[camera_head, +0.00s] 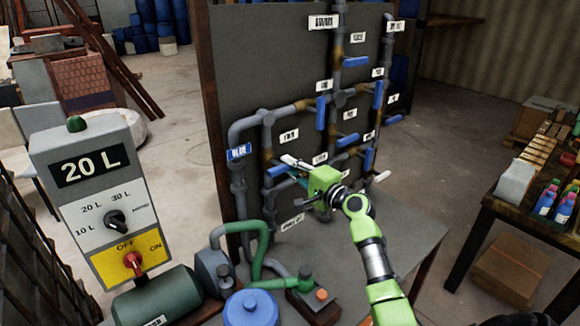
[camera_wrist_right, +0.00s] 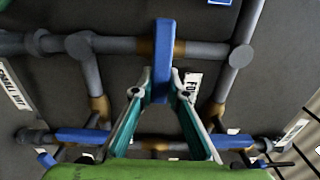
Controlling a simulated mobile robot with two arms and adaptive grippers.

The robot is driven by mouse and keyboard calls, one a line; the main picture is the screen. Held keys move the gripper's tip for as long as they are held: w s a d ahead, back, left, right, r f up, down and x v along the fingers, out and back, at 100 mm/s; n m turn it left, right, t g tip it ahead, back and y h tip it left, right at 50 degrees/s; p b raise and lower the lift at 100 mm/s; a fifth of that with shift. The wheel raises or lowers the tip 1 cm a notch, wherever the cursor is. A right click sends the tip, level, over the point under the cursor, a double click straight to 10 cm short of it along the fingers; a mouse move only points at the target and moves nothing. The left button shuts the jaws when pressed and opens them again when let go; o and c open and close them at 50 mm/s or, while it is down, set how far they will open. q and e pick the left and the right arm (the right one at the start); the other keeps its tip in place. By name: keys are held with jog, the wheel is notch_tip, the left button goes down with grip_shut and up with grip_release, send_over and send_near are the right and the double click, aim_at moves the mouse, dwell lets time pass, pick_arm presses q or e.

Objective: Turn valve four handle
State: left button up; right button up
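The blue valve handle (camera_wrist_right: 162,45) stands out from a grey pipe with a brown joint in the right wrist view. A white label (camera_wrist_right: 191,88) beside it is partly covered and begins with "FOU". The handle also shows in the head view (camera_head: 275,172), low on the pipe panel. My right gripper (camera_wrist_right: 163,76) has a finger on each side of this handle, with the tips close against it, and looks shut on it. In the head view my green right gripper (camera_head: 290,167) reaches the panel from the right. My left gripper is in neither view.
The dark panel (camera_head: 275,60) carries grey pipes, white labels and several other blue handles. A control box (camera_head: 95,190) reading "20 L" stands at left. A pump and a blue-lidded vessel (camera_head: 250,309) are in front. A table with bottles (camera_head: 545,200) is at right.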

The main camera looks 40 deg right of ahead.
jog(key=o, duration=0.4)
jog(key=shift+c, duration=0.2)
jog(key=s+d, duration=0.1)
jog(key=s, duration=1.1)
jog(key=shift+f, duration=0.1)
